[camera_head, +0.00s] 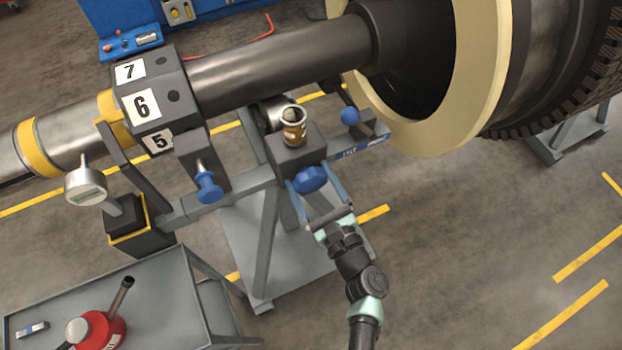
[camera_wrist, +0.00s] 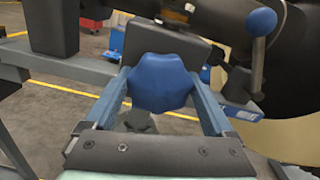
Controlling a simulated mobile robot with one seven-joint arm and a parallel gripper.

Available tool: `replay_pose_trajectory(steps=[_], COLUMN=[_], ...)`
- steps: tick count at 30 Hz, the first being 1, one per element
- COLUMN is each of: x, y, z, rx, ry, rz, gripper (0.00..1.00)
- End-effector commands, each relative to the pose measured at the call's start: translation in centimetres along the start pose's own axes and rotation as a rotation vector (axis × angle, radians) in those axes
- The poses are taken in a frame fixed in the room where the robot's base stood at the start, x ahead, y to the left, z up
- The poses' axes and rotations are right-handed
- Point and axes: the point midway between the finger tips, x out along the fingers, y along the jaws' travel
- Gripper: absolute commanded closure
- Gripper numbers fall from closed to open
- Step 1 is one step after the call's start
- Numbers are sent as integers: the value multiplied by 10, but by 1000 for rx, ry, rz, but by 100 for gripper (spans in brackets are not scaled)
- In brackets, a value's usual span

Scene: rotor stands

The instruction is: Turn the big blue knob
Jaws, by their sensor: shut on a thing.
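The big blue knob (camera_head: 312,179) is on the front of a dark grey block (camera_head: 297,152) on the rotor stand. In the wrist view the knob (camera_wrist: 160,83) is a lobed blue disc in the middle. My gripper (camera_head: 313,181) is shut on the knob, with one blue finger on its left side and one on its right. In the wrist view the fingers of my gripper (camera_wrist: 160,88) reach the knob's two edges. The knob's back side is hidden.
Smaller blue handles stand left (camera_head: 208,187) and right (camera_head: 350,116) of the knob. The rotor shaft (camera_head: 290,52) runs above. A dial gauge (camera_head: 86,186) is at the left. A grey cart (camera_head: 150,300) with a red oil can (camera_head: 97,331) stands lower left. The floor at right is clear.

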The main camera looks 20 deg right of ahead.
Motion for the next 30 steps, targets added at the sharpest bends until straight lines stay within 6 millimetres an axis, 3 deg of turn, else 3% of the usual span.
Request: replay_pose_trajectory(steps=[11,30], x=[-1,-1], y=[2,3], z=[-4,-5], rx=[-108,-612], ry=[0,0], rz=[1,0], gripper=[67,67])
